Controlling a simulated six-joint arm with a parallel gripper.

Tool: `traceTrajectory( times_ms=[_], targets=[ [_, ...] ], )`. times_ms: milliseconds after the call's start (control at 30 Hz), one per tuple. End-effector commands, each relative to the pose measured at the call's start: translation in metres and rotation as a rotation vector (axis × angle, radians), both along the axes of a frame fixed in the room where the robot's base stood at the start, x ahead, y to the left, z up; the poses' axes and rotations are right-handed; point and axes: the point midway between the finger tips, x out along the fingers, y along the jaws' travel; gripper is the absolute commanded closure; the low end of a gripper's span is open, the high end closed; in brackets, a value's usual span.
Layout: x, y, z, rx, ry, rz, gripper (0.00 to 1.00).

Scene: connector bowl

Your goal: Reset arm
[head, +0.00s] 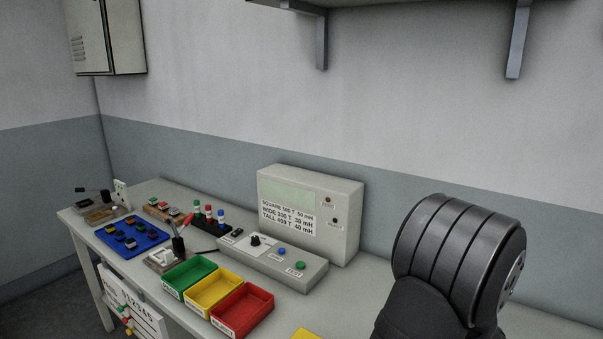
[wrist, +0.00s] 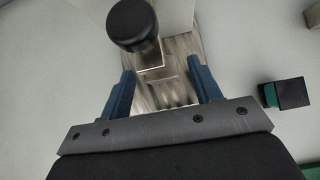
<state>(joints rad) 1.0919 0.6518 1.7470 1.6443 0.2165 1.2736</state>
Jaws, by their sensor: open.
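My gripper (wrist: 163,82) shows in the wrist view with its two blue fingers spread apart. Nothing is held between them. A dark round knob-like thing (wrist: 133,22) shows above the fingers, near the top of the wrist view. A light panel with a streaked, brownish surface (wrist: 172,75) lies beyond the gap between the fingers. In the head view a dark, ribbed part of my arm (head: 455,255) fills the lower right. The gripper itself is not visible there.
A black and green block (wrist: 287,94) sits right of the fingers. The bench holds a grey meter box (head: 345,225), a control box (head: 300,275), green (head: 190,275), yellow (head: 213,289) and red (head: 243,310) bins, and a blue tray (head: 112,248) with several small parts. A shelf (head: 400,3) hangs above.

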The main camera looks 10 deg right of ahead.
Motion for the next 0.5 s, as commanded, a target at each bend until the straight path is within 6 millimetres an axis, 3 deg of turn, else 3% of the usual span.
traceTrajectory(
  times_ms=[200, 500],
  targets=[
    [0.0059, -0.0056, -0.0107, 0.001, 0.0, -0.001, 0.42],
    [0.0054, -0.0054, -0.0102, 0.0, 0.0, 0.0, 0.42]
  ],
)
